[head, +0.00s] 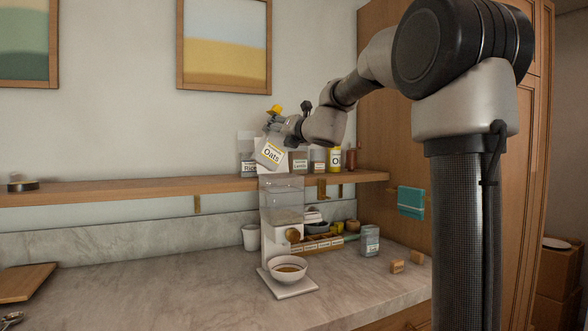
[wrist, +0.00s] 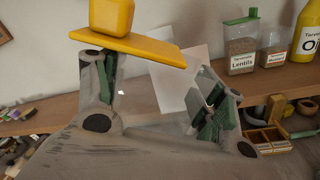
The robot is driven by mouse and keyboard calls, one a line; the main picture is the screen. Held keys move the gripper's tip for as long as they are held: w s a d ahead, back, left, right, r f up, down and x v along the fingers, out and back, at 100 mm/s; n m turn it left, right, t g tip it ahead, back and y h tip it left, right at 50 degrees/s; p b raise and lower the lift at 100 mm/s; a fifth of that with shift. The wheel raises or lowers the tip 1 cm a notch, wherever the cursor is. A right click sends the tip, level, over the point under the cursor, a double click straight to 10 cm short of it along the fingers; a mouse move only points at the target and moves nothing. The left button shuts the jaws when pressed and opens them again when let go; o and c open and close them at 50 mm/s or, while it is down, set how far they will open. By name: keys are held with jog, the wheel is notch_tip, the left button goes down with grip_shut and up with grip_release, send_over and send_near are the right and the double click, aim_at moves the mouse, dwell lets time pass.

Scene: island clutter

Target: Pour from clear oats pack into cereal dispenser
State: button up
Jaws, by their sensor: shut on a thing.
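The clear oats pack (head: 269,153), with a white "Oats" label, hangs tilted in the air above the cereal dispenser (head: 283,194). My gripper (head: 286,131) is shut on it; in the wrist view the fingers (wrist: 160,95) stand either side of its pale panels (wrist: 182,78). A yellow block on a flat yellow bar (wrist: 128,45) shows by the left finger. The dispenser has a clear hopper, a white body and a brown knob. Its hopper looks partly filled low down. I cannot tell whether any oats are falling or how full the pack is.
A white bowl (head: 288,268) stands on the dispenser's base. Behind is a wooden shelf (head: 120,190) with a lentils container (head: 299,161) and a yellow bottle (head: 336,158). A grey canister (head: 370,240) and small wooden blocks (head: 397,266) stand right. The counter's left middle is clear.

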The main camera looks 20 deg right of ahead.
jog(key=n, duration=0.2)
jog(key=shift+d+r+n, duration=0.1)
jog(key=shift+r+n, duration=0.2)
jog(key=n, duration=0.3)
jog(key=shift+d+f+n, duration=0.3)
jog(key=shift+d+n, duration=0.05)
jog(key=shift+n, duration=0.05)
